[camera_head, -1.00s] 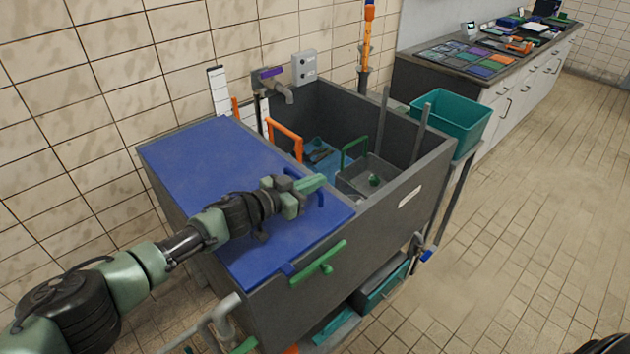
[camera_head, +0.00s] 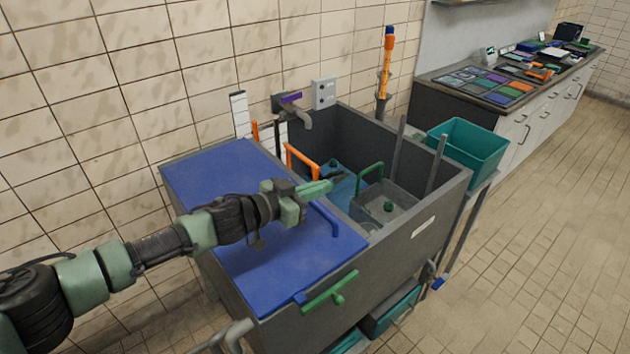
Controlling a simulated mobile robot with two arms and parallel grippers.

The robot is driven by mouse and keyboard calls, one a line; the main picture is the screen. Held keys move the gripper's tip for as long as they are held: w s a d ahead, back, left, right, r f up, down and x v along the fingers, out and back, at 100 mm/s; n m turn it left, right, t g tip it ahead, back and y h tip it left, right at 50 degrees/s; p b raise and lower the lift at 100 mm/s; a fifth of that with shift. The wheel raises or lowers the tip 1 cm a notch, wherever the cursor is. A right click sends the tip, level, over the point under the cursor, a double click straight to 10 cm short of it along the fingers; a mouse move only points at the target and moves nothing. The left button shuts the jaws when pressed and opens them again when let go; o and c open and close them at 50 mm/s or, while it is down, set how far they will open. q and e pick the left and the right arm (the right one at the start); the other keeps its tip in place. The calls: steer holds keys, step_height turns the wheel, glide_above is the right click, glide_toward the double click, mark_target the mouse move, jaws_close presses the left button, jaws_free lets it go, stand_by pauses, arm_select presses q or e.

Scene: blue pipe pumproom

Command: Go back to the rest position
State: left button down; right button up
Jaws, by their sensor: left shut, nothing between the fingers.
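My left arm comes in from the left, and its gripper (camera_head: 322,188) hangs over the blue lid (camera_head: 215,175) of the grey tank (camera_head: 420,235). The green fingers are closed with nothing between them. They point right, towards the open part of the tank, and stand near the lid's blue handle (camera_head: 326,220). I cannot tell how far they are above the lid. My right gripper does not show.
The open tank part holds a grey basket (camera_head: 398,205) with a green handle and an orange handle (camera_head: 300,157). A teal bin (camera_head: 475,145) stands at the right. A counter (camera_head: 455,85) runs along the back wall. The tiled floor at right is clear.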

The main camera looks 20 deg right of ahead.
arm_select(q)
steer(key=s+d+n+t, duration=0.1)
steer(key=s+d+n, duration=0.1)
steer(key=s, duration=0.5)
steer(key=n+t+y, duration=0.3)
steer(key=n+y, duration=0.4)
steer(key=y, duration=0.1)
glide_above(278, 303)
step_height(278, 303, down, 10)
steer(key=shift+r, duration=0.15)
steer(key=s+a+f+n+g+y, duration=0.1)
steer(key=s+a+f+g+y, duration=0.3)
steer(key=s+a, duration=0.75)
steer(key=s+a+f+n+g+y, duration=0.1)
steer(key=s+a+f+g+y, duration=0.2)
steer(key=s+a+f, duration=0.6)
steer(key=s+a+f+g+b, duration=0.1)
steer(key=a+f, duration=0.1)
steer(key=f, duration=1)
steer(key=s+a+f, duration=0.2)
steer(key=f, duration=1)
steer(key=s+a+f+g+b, duration=0.1)
steer(key=s+a+f, duration=0.1)
steer(key=s+f, duration=1.4)
steer(key=shift+s+a+f, duration=0.15)
steer(key=shift+a+f, duration=0.2)
steer(key=shift+f, duration=0.5)
